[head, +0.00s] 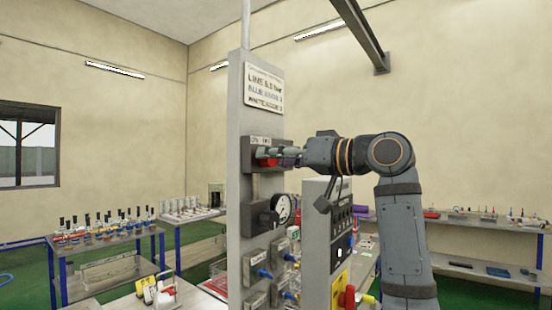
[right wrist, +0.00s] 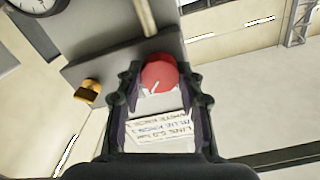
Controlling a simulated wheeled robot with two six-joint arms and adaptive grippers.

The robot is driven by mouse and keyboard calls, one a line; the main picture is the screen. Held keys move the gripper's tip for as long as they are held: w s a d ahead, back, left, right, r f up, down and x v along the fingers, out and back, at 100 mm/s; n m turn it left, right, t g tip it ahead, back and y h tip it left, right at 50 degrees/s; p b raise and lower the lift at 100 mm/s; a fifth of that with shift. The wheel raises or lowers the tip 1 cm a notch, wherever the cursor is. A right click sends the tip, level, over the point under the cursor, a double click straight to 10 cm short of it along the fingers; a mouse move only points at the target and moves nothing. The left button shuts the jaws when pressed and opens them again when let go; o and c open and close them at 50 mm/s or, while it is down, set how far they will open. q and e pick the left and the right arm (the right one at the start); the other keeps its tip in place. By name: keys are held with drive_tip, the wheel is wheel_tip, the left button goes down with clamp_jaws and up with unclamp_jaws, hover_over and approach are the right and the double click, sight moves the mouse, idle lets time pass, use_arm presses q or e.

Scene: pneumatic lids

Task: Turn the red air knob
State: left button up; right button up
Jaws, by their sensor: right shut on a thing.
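The red air knob (head: 267,161) sits on a grey block (head: 250,143) on the tall grey post, below the sign. My right gripper (head: 278,156) reaches it from the right and is shut on it, hiding part of it. In the right wrist view the round red knob (right wrist: 159,73) lies between the two fingertips (right wrist: 160,78). I cannot tell how far the knob is turned. My left gripper is not in view.
A printed sign (head: 263,88) hangs above the knob. A pressure gauge (head: 281,209) and several blue-knobbed valves (head: 264,272) are below it. A grey control box (head: 341,225) stands close under my right forearm. Benches with bottles (head: 104,232) stand at the left.

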drive_tip(key=shift+f, duration=0.15)
drive_tip(key=o, duration=1.2)
drive_tip(key=shift+c, duration=0.2)
drive_tip(key=shift+d, duration=0.1)
drive_tip(key=v, duration=1.1)
drive_tip(key=shift+s+d, duration=0.25)
drive_tip(key=shift+d, duration=0.05)
